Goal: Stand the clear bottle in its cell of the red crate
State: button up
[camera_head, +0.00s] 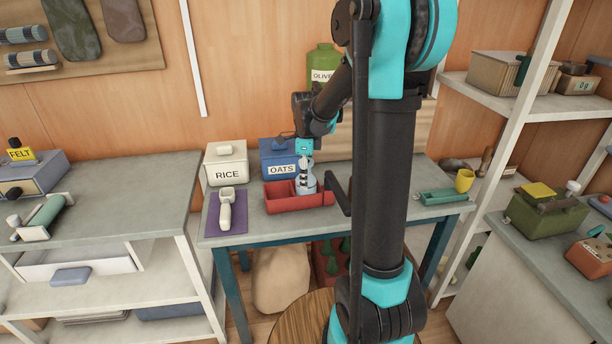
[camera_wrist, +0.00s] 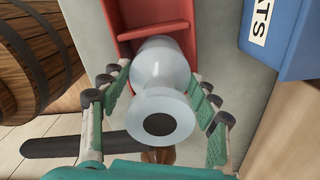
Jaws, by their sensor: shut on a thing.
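The red crate (camera_head: 285,206) sits on the grey table behind my arm; its red wall and divider also show in the wrist view (camera_wrist: 150,31). The clear bottle (camera_head: 307,187) is pale blue-grey and looks upright at the crate's right end. In the wrist view the bottle (camera_wrist: 165,88) lies between the two green finger pads, its dark round mouth towards the camera. My gripper (camera_head: 304,170) is shut on the bottle near its neck. The bottle's base is hidden, so I cannot tell whether it touches the cell floor.
A blue OATS box (camera_head: 279,158) stands close behind the crate, with a white RICE box (camera_head: 226,164) to its left. A white handled object (camera_head: 226,210) lies on a purple mat left of the crate. A green tray (camera_head: 442,196) and yellow cup (camera_head: 464,181) are at the right.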

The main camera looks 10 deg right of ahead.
dwell(0.4)
jog(key=o, duration=1.6)
notch_tip(320, 180, up, 12)
jog(key=shift+f, duration=0.1)
